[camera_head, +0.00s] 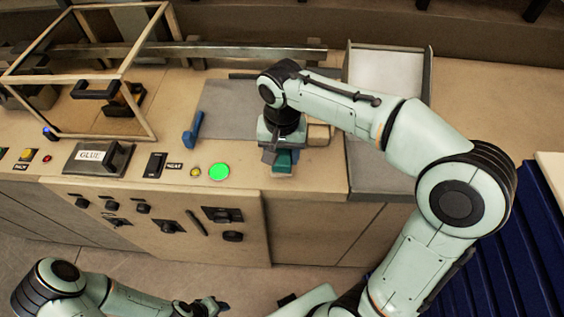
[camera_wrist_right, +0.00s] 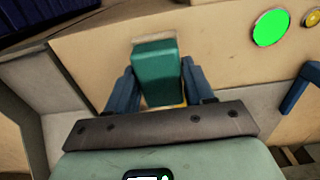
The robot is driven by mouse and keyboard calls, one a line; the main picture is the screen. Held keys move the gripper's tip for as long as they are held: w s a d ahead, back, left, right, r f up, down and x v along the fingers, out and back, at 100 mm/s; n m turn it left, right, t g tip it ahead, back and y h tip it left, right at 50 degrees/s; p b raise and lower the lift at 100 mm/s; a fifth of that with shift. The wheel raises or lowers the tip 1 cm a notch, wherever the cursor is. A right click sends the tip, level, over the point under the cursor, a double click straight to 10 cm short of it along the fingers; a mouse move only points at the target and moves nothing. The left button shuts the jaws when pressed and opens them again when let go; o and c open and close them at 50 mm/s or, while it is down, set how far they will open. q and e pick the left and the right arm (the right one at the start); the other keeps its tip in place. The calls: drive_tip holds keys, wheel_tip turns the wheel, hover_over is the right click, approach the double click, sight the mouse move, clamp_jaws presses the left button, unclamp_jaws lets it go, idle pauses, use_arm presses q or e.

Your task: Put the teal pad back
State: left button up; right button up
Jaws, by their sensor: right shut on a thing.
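The teal pad (camera_wrist_right: 156,72) is a small teal block between the two blue-grey fingers of my right gripper (camera_wrist_right: 158,88) in the right wrist view. In the head view the pad (camera_head: 284,161) shows below my right gripper (camera_head: 280,158), near the front edge of the bench. The right gripper is shut on it. A beige piece and a yellow strip show around the pad's ends; whether the pad touches the bench is hard to tell. My left gripper (camera_head: 212,305) is low at the bottom of the head view, away from the bench; its fingers are too small to read.
A lit green button (camera_head: 219,172) and a blue lever (camera_head: 193,131) are left of the right gripper. Beige blocks (camera_head: 319,134) stand just right of it. A grey plate (camera_head: 230,105) lies behind. A clear-sided framed box (camera_head: 90,70) and a GLUE unit (camera_head: 98,157) are further left.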

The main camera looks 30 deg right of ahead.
sight(282, 162)
use_arm(q)
drive_tip(key=shift+s+f, duration=0.3)
use_arm(e)
drive_tip(key=shift+s+f, duration=0.1)
drive_tip(key=shift+f, duration=1.75)
use_arm(q)
drive_tip(key=shift+f, duration=0.1)
use_arm(e)
drive_tip(key=shift+f, duration=0.1)
drive_tip(key=shift+f+b, duration=0.15)
drive_tip(key=shift+b, duration=0.2)
drive_tip(key=o, duration=1)
use_arm(q)
drive_tip(key=shift+s, duration=0.1)
use_arm(e)
drive_tip(key=shift+r, duration=0.2)
drive_tip(key=shift+r, duration=0.35)
use_arm(q)
drive_tip(key=w+r+p, duration=0.2)
drive_tip(key=shift+w+r, duration=0.4)
use_arm(e)
wheel_tip(282, 162, up, 12)
drive_tip(key=shift+f, duration=0.25)
